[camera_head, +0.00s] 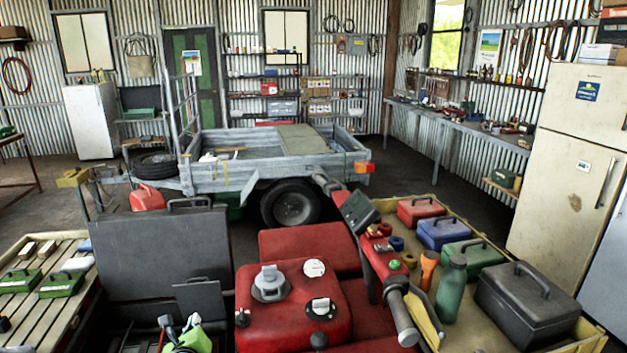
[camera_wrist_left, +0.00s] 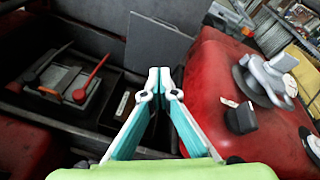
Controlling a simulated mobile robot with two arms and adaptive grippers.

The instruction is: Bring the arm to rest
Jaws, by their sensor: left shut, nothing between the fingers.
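My left gripper (camera_head: 180,330), with a lime-green body, is at the bottom of the head view. It is just left of the red tank (camera_head: 290,318). In the wrist view its two teal and white fingers meet at the tips (camera_wrist_left: 161,82), shut and empty. It hangs over an open dark bay that holds a battery-like box (camera_wrist_left: 65,82) with red and black levers. The tank is close on the right in the wrist view, with a grey cap (camera_wrist_left: 268,80) and a black knob (camera_wrist_left: 240,118). My right gripper is in neither view.
A dark raised lid (camera_head: 150,255) stands behind my left gripper. Handlebars (camera_head: 400,312) rise right of the tank. A tan rack (camera_head: 590,340) on the right carries toolboxes and a green bottle (camera_head: 451,288). A slatted rack (camera_head: 20,322) with green boxes is at left.

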